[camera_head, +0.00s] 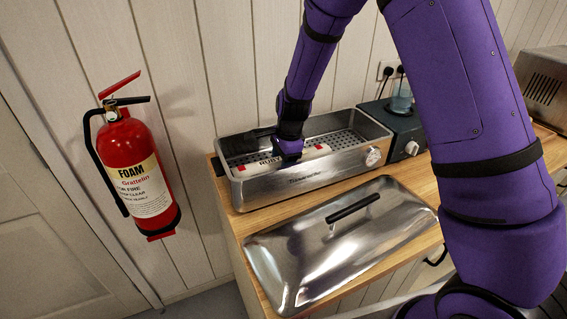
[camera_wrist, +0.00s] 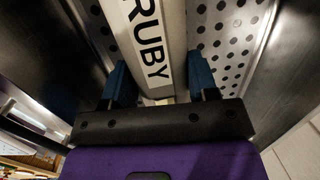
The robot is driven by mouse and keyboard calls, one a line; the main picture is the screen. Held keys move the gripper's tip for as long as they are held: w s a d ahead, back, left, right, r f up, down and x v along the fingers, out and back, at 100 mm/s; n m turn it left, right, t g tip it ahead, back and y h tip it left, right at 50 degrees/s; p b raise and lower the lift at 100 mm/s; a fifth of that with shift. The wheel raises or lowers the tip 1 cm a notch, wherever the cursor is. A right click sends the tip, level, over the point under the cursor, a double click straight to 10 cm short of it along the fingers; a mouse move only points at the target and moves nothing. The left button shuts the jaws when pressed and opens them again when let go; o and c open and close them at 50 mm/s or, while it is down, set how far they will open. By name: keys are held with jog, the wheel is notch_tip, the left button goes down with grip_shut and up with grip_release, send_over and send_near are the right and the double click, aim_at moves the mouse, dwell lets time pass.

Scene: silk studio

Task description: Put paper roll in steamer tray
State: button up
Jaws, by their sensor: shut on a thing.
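The steamer tray (camera_head: 270,195) is a long steel box with a perforated floor, open at the top, on the wooden counter. Its perforated floor (camera_wrist: 228,38) also shows in the wrist view. The paper roll (camera_head: 316,151) is white with black "RUBY" lettering and lies lengthwise inside the tray's walls. In the wrist view the roll (camera_wrist: 150,40) runs between my fingers. My gripper (camera_wrist: 160,85) is shut on the roll, with a blue finger on each side. In the head view my gripper (camera_head: 289,150) reaches down into the tray. I cannot tell whether the roll touches the floor.
A steel lid (camera_head: 300,255) with a black handle lies on the counter in front of the tray. A dark control unit (camera_head: 402,130) with a knob adjoins the tray's right end. A red fire extinguisher (camera_head: 140,165) hangs on the wall at left.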

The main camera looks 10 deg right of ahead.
jog(key=shift+f, duration=0.5)
jog(key=o, duration=1)
jog(key=shift+c, duration=0.2)
jog(key=shift+r, duration=0.1)
